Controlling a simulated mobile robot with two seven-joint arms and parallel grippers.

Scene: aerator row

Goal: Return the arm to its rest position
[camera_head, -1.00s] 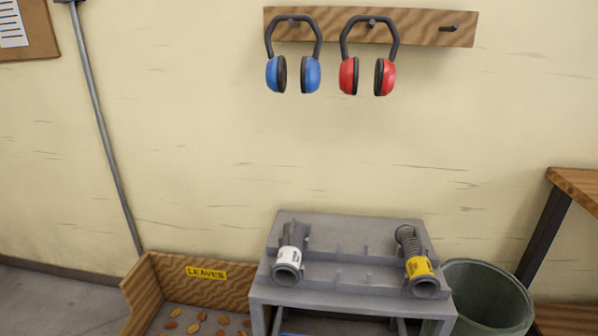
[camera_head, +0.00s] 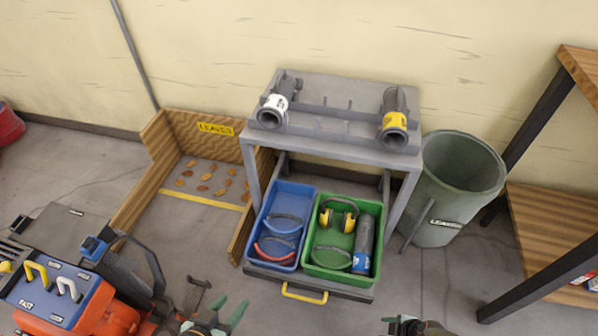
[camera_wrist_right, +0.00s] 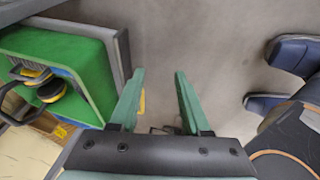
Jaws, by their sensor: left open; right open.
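My left gripper (camera_head: 215,318) shows at the bottom edge of the head view, with its green fingers apart and nothing seen between them. My right gripper (camera_head: 408,324) is at the bottom edge, right of the drawer, and mostly cut off. In the right wrist view its two green fingers (camera_wrist_right: 158,85) are spread apart over bare floor, with nothing between them.
A grey stand (camera_head: 335,148) holds two tubes above a pulled-out drawer with a blue bin (camera_head: 302,192) and a green bin (camera_head: 377,212). An orange machine (camera_head: 120,318) stands at lower left. A green barrel (camera_head: 440,190) and wooden shelves (camera_head: 545,225) are right.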

